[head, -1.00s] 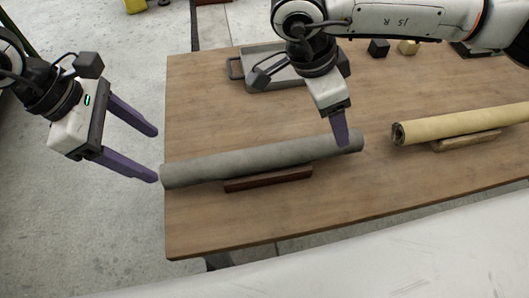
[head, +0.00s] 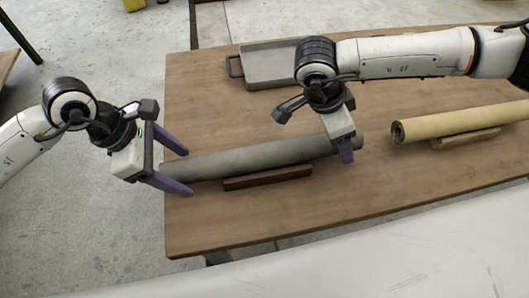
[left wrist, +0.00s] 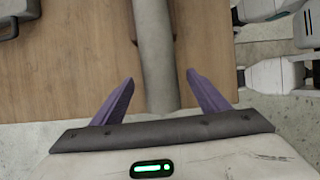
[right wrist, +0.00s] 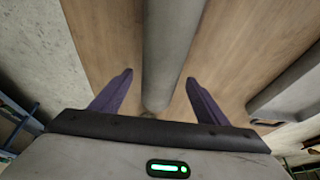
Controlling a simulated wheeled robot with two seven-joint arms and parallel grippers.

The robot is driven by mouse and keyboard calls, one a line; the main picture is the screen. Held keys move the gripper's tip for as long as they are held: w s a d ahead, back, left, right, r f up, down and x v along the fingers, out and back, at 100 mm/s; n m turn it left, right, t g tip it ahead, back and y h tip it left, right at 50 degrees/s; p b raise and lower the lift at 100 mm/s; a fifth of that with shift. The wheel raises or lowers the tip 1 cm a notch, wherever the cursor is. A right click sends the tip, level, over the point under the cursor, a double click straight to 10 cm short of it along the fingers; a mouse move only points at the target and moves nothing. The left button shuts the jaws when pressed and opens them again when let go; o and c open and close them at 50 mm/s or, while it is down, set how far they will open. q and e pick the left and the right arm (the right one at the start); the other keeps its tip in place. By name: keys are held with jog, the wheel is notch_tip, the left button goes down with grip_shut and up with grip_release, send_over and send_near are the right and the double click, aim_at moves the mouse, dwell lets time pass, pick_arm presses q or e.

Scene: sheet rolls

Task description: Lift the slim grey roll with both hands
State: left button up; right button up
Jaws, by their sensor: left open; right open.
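The slim grey roll (head: 255,156) lies on a dark reddish-brown wooden rest (head: 268,178) on the table, its left end near the table's left edge. My left gripper (head: 189,173) is open, with its purple fingers on either side of the roll's left end. The left wrist view shows the roll (left wrist: 155,55) between those fingers, with a gap on each side. My right gripper (head: 347,158) is open at the roll's right end. In the right wrist view the roll (right wrist: 168,60) runs between its fingers, with gaps on both sides; one finger is hidden in the head view.
A beige roll (head: 465,122) lies on a light wooden rest (head: 466,139) to the right. A grey tray (head: 270,70) with a handle stands at the back, partly behind my right arm. The table (head: 210,225) is clear in front of the grey roll.

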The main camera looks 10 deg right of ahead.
pick_arm(q)
grip_shut()
pick_arm(e)
grip_shut()
pick_arm(q)
jog(key=shift+w+r, duration=0.1)
jog(key=shift+r, duration=0.15)
pick_arm(e)
jog(key=shift+r, duration=0.2)
